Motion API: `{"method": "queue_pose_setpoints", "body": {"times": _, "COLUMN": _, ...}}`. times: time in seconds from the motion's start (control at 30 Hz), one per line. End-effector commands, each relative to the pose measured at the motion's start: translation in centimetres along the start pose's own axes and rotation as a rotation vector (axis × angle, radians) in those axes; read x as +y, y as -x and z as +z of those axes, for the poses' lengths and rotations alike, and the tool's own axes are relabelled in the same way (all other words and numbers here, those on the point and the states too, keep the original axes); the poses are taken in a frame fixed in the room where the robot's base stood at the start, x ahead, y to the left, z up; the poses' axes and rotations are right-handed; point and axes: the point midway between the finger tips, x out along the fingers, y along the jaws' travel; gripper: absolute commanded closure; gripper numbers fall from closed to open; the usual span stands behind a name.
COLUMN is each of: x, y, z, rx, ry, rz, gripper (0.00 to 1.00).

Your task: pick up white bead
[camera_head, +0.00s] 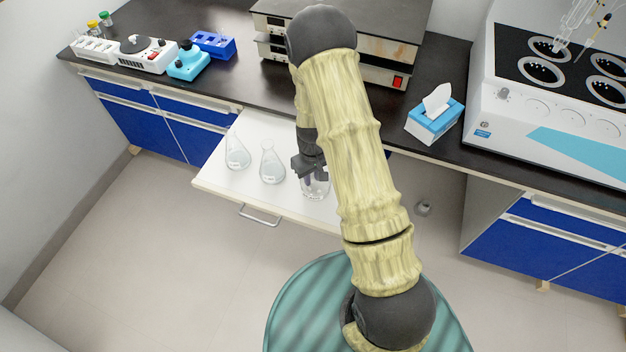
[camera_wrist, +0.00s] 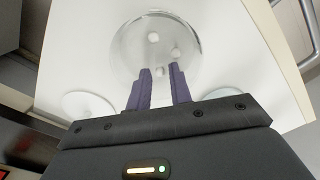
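A clear glass beaker (camera_head: 316,188) stands on the pulled-out white drawer in the head view. The wrist view looks down into this round vessel (camera_wrist: 122,52). Small white beads lie in it: one near the middle (camera_wrist: 153,38), one to its right (camera_wrist: 176,53), and a small white spot, likely another bead (camera_wrist: 160,71), between my fingertips. My gripper (camera_wrist: 161,69) is open, its two dark fingers pointing down at the vessel, with a visible gap. The head view shows my gripper (camera_head: 312,172) at the beaker's top. I cannot tell whether the fingers touch a bead.
Two conical flasks, one at left (camera_head: 238,156) and one nearer (camera_head: 271,168), stand left of the beaker on the drawer (camera_head: 215,182). A black bench (camera_head: 235,82) behind holds a tissue box (camera_head: 434,120), a hotplate-like device (camera_head: 385,68) and small instruments at far left. The floor in front is clear.

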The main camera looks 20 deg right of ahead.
Motion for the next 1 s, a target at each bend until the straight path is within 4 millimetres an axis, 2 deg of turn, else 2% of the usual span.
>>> {"method": "queue_pose_setpoints", "body": {"times": 0.3, "x": 0.0, "y": 0.0, "z": 0.0, "rx": 0.0, "ry": 0.0, "rz": 0.0, "gripper": 0.79}}
{"method": "queue_pose_setpoints", "body": {"times": 0.4, "x": 0.0, "y": 0.0, "z": 0.0, "rx": 0.0, "ry": 0.0, "rz": 0.0, "gripper": 0.99}}
{"method": "queue_pose_setpoints", "body": {"times": 0.43, "x": 0.0, "y": 0.0, "z": 0.0, "rx": 0.0, "ry": 0.0, "rz": 0.0, "gripper": 1.0}}
{"method": "queue_pose_setpoints", "body": {"times": 0.8, "x": 0.0, "y": 0.1, "z": 0.0, "rx": 0.0, "ry": 0.0, "rz": 0.0, "gripper": 1.0}}
{"method": "queue_pose_setpoints", "body": {"times": 1.0, "x": 0.0, "y": 1.7, "z": -0.1, "rx": 0.002, "ry": 0.001, "rz": 0.001, "gripper": 1.0}}
